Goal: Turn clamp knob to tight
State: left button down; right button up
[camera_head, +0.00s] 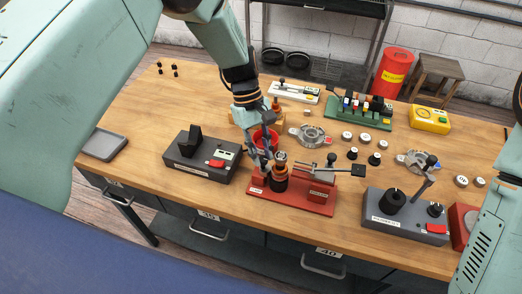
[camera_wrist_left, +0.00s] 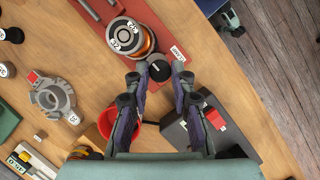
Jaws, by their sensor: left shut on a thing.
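The black clamp knob (camera_wrist_left: 159,68) with a white mark sits at the end of the red fixture (camera_wrist_left: 178,25), beside a label, in the left wrist view. My left gripper (camera_wrist_left: 160,79) has its two fingers on either side of the knob and is shut on it. In the head view my left gripper (camera_head: 265,163) reaches down to the left end of the red fixture (camera_head: 320,206), where its fingers hide most of the knob. A copper-wound part (camera_head: 279,181) stands upright on the fixture beside the fingers. My right gripper is not in view.
A red bin (camera_head: 265,138) is close behind my left gripper. A dark grey device (camera_head: 202,160) stands left of the fixture, and another (camera_head: 405,217) stands right. A metal housing (camera_head: 311,135) lies behind. The left front of the table is mostly clear around a grey tray (camera_head: 104,144).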

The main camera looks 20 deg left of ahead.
pick_arm(q)
jog(key=shift+w, duration=0.15)
jog(key=c, duration=1.1)
grip_release()
jog(key=v, duration=1.2)
